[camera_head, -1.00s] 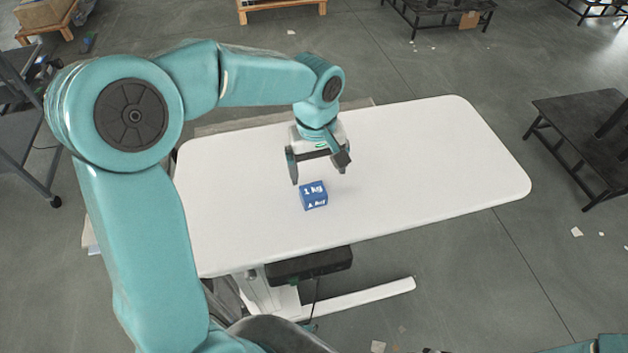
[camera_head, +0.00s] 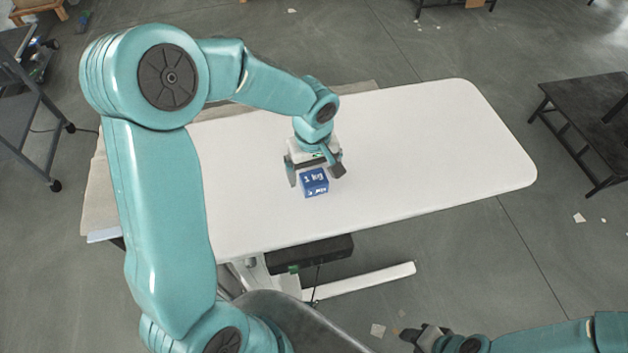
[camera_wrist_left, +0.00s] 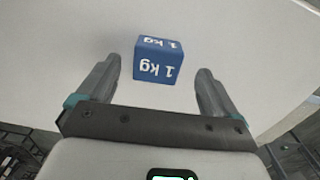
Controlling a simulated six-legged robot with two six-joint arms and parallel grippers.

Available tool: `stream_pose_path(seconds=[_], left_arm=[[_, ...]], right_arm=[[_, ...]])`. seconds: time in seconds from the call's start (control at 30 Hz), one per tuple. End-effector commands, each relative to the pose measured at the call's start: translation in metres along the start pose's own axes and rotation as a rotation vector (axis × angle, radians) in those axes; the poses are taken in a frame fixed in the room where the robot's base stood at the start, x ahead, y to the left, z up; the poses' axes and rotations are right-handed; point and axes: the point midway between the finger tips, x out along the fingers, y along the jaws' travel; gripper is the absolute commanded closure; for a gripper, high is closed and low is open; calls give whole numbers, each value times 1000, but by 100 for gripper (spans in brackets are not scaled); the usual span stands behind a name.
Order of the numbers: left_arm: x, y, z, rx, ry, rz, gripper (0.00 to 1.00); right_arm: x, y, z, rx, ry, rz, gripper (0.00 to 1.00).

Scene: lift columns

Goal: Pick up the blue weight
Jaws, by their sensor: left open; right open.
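The blue weight (camera_head: 314,182), a small cube marked "1 kg", sits on the white table. It also shows in the left wrist view (camera_wrist_left: 158,60), ahead of and between the fingers. My left gripper (camera_head: 316,175) is open just above and behind the weight, with a finger to either side in the picture. In the left wrist view my left gripper (camera_wrist_left: 158,82) has a gap between each finger and the weight. My right gripper (camera_head: 424,336) is low at the bottom right of the head view, away from the table, and holds nothing that I can see.
The white table (camera_head: 430,150) is otherwise clear around the weight. A dark low table (camera_head: 590,105) stands at the right. A grey cart (camera_head: 30,110) stands at the left. Small scraps lie on the grey floor.

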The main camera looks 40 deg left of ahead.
Motion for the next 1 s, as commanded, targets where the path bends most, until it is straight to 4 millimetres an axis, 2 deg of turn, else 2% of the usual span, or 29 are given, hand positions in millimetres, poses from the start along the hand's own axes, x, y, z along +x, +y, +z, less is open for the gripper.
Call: stream_pose_path(seconds=[0.2,0.3,0.57,0.67,0.8,0.87,1.0], left_arm=[[34,3,-5,0,-4,-4,6],[45,4,-5,0,-3,-2,6],[49,4,-6,0,-1,0,6],[48,4,-6,0,-1,0,36],[48,4,-6,0,-1,0,81],[48,4,-6,0,-1,0,100],[47,4,-7,0,1,2,100]], right_arm=[[-6,-2,0,0,0,0,57],[-6,-2,0,0,0,0,57],[-5,-2,0,0,0,0,57],[-5,-2,0,0,0,0,57],[-5,-2,0,0,0,0,57],[-5,-2,0,0,0,0,57],[-6,-2,0,0,0,0,57]])
